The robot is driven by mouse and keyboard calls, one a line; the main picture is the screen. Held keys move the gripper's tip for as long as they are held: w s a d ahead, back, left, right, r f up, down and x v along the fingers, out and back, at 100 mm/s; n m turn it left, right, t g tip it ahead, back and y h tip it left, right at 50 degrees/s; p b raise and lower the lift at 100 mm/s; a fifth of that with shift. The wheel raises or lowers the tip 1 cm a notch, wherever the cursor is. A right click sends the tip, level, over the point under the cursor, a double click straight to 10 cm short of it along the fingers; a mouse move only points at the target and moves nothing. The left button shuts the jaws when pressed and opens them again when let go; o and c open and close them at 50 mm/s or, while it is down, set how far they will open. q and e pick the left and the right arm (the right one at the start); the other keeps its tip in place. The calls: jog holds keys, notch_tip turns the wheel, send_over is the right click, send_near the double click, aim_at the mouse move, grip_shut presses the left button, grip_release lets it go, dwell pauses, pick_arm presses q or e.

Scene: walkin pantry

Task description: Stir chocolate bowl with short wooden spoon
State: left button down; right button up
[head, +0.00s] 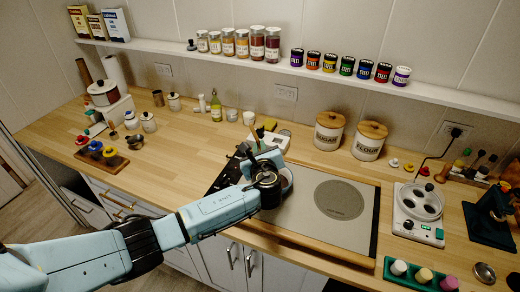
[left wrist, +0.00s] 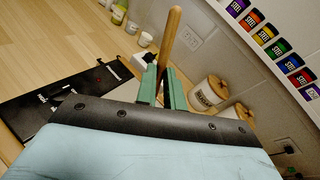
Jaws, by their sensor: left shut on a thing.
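My left gripper (head: 262,152) reaches over the left part of the hob in the head view. In the left wrist view its green fingers (left wrist: 164,88) are shut on a light wooden handle, the short wooden spoon (left wrist: 173,42), which stands up slightly tilted between them. The spoon's lower end is hidden by the gripper. In the head view a rounded edge (head: 287,180) shows just right of my wrist; most of it is hidden, and I cannot tell whether it is the chocolate bowl. No chocolate is visible. My right gripper is not in view.
The hob's right round plate (head: 342,199) is bare. Sugar (head: 329,131) and flour (head: 369,140) canisters stand behind it. A white appliance with round openings (head: 418,213) is at right. A green tray (head: 420,276) sits at front right. The counter left of the hob is mostly clear.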

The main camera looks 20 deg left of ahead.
pick_arm(q)
jog(key=shift+a+r, duration=0.35)
jog(key=shift+r, duration=0.45)
jog(key=shift+a+r, duration=0.4)
jog(key=shift+r, duration=0.45)
jog(key=shift+a+r, duration=0.35)
jog(key=shift+r, duration=0.45)
jog(key=shift+r, duration=0.1)
notch_tip(320, 180, up, 5)
send_over(252, 129)
jog(key=v, duration=0.2)
jog(key=shift+s+d+f, duration=0.1)
jog(key=shift+s+f, duration=0.05)
jog(key=shift+f, duration=0.15)
jog(key=shift+f, duration=0.1)
